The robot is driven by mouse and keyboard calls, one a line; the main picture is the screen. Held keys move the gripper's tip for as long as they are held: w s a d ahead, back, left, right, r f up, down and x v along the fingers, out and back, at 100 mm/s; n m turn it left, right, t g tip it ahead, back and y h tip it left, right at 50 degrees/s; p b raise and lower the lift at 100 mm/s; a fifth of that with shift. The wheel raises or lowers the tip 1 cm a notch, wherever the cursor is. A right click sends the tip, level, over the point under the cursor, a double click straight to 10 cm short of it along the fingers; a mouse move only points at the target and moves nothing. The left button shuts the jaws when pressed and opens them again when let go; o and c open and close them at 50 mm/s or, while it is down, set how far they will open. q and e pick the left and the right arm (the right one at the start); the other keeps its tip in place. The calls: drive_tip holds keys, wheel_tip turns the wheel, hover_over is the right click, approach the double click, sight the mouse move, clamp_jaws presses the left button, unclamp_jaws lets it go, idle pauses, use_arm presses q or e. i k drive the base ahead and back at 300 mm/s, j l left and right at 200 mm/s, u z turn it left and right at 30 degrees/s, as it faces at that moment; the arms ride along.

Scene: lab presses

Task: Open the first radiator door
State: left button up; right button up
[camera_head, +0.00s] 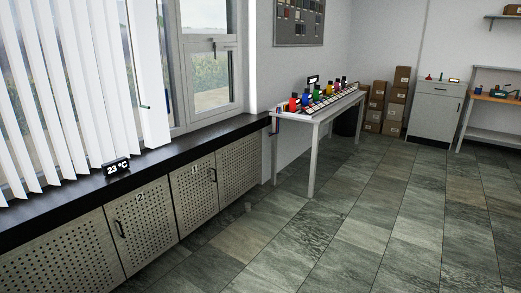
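A row of perforated radiator doors runs below the black window sill. The door (194,203) right of the middle has a small mark near its top that looks like a 1, though it is hard to read. A dark handle (213,175) is at its right edge. The door beside it on the left, marked 2 (148,236), has a dark vertical handle (118,229) at its left edge. Both doors look closed and flush with the row. Neither of my grippers is in view.
A black sill (205,146) with a 23 °C display (116,167) runs above the doors. A white table (314,118) with colourful bottles stands beyond the row. Cardboard boxes (398,95) and a white cabinet (434,112) are at the back. The tiled floor (330,225) before the doors is clear.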

sight(194, 186)
drive_tip(key=i, duration=2.8)
drive_tip(key=i+u, duration=0.1)
drive_tip(key=i, duration=0.45)
drive_tip(key=i+l+u, duration=0.15)
drive_tip(key=i, duration=0.4)
drive_tip(key=i+l+u, duration=0.1)
drive_tip(key=i, duration=0.45)
